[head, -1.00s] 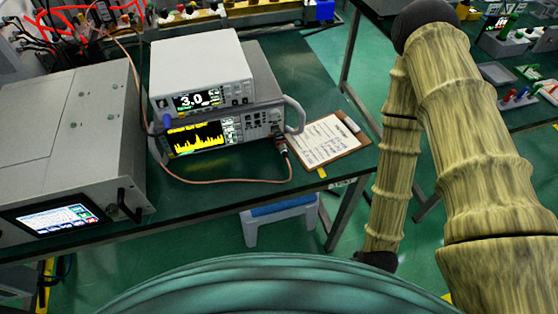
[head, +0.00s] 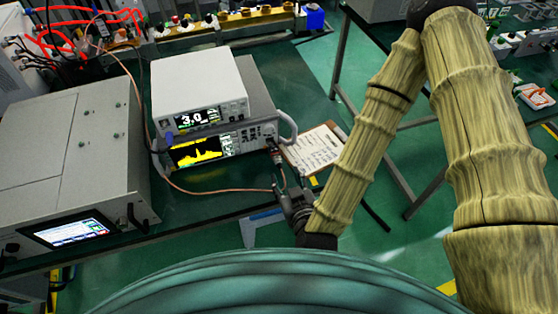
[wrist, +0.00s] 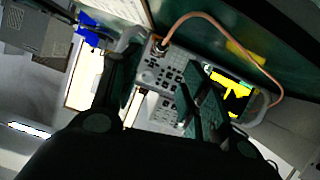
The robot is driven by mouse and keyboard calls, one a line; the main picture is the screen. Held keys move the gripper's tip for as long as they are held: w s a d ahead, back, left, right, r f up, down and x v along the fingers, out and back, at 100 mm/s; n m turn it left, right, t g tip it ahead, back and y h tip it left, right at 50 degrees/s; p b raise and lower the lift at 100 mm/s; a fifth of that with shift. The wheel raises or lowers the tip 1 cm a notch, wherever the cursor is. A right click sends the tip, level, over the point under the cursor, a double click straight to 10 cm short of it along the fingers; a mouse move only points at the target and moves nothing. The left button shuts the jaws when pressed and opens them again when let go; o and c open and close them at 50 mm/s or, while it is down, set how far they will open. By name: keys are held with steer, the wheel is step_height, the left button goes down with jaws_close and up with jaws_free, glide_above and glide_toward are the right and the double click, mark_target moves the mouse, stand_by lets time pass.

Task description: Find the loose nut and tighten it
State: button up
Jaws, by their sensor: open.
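The lower instrument with a yellow spectrum on its screen (head: 196,151) stands on the green table. In the wrist view its front panel (wrist: 158,72) fills the middle. A copper-coloured cable (head: 215,191) meets it at a connector nut (head: 277,157) on the right of its front. The nut also shows in the wrist view (wrist: 160,46), where the cable (wrist: 230,32) loops from it. How far the nut is turned in cannot be told. My gripper (head: 285,196) is open and empty, at the table's front edge, nearer me than the nut and apart from it.
A white meter reading 3.0 (head: 198,82) sits on the instrument. A handle (head: 289,132) juts out beside the nut. A clipboard (head: 318,148) lies to the right, partly behind my arm. A large grey cabinet with a screen (head: 65,160) stands at the left.

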mark_target(279, 163)
steer(key=shift+f+b+x, duration=0.25)
steer(key=shift+b+x, duration=1.1)
steer(key=shift+b, duration=0.5)
steer(key=p+x, duration=0.1)
steer(key=x, duration=0.5)
steer(key=shift+w+r, duration=0.1)
steer(key=shift+r, duration=0.05)
steer(key=shift+x, duration=0.85)
jaws_close()
